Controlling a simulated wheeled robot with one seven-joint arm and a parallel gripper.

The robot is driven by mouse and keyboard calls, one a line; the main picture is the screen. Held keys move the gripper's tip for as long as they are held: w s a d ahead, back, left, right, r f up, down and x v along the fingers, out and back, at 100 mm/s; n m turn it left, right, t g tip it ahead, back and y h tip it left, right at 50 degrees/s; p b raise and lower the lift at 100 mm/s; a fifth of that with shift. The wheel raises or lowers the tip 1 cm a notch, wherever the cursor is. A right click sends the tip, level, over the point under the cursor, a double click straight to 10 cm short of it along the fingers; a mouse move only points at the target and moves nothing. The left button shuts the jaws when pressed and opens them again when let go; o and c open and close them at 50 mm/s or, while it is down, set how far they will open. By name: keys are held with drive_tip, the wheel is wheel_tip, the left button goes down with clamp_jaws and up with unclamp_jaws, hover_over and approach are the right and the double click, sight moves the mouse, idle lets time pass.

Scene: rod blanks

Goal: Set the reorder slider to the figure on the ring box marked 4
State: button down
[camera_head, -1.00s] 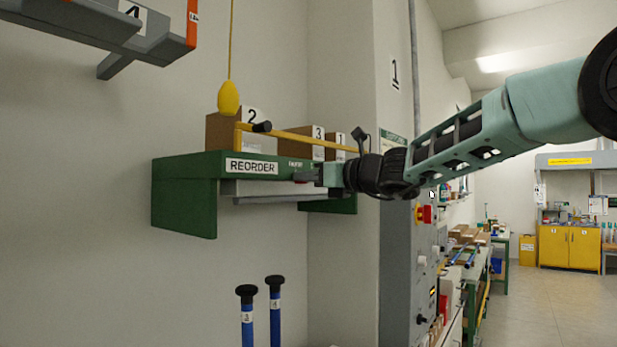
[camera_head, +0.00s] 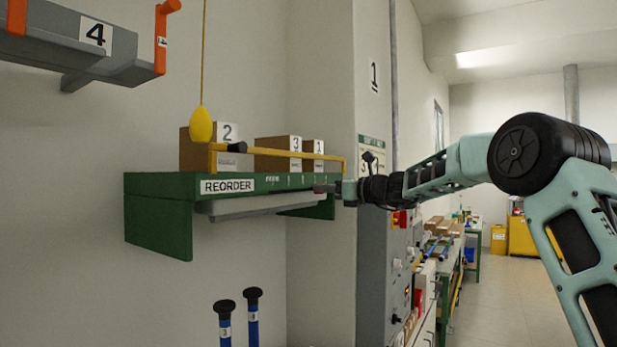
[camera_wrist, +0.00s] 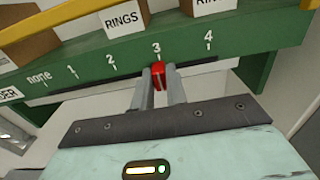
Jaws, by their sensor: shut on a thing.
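The reorder slider's red knob (camera_wrist: 158,76) sits under the figure 3 on the scale of the green shelf (camera_wrist: 235,38), which reads none, 1, 2, 3, 4. My gripper (camera_wrist: 162,80) is shut on the knob, one finger at each side. Boxes marked 2 (camera_head: 200,155), 3 (camera_head: 270,150) and 1 (camera_head: 311,163) stand on the shelf. A ring box marked 4 is not in view.
A yellow rail (camera_head: 290,154) runs above the shelf front, and a yellow pull (camera_head: 201,125) hangs before the boxes. A grey rack marked 4 (camera_head: 60,45) is at upper left. Black-topped blue rods (camera_head: 253,318) stand below. A grey control cabinet (camera_head: 371,270) is at right.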

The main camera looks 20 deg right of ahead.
drive_tip(key=w+d+p, duration=0.3)
drive_tip(key=d, duration=0.2)
drive_tip(key=shift+w+d+r, duration=0.15)
drive_tip(key=shift+w+d, duration=0.1)
drive_tip(key=shift+w, duration=0.15)
drive_tip(key=c, duration=1.4)
unclamp_jaws()
drive_tip(key=shift+w+d, duration=0.1)
drive_tip(key=shift+d, duration=0.05)
drive_tip(key=b+v, duration=0.7)
drive_tip(key=v, duration=1)
drive_tip(key=shift+s+b, duration=0.2)
drive_tip(key=shift+b, duration=0.15)
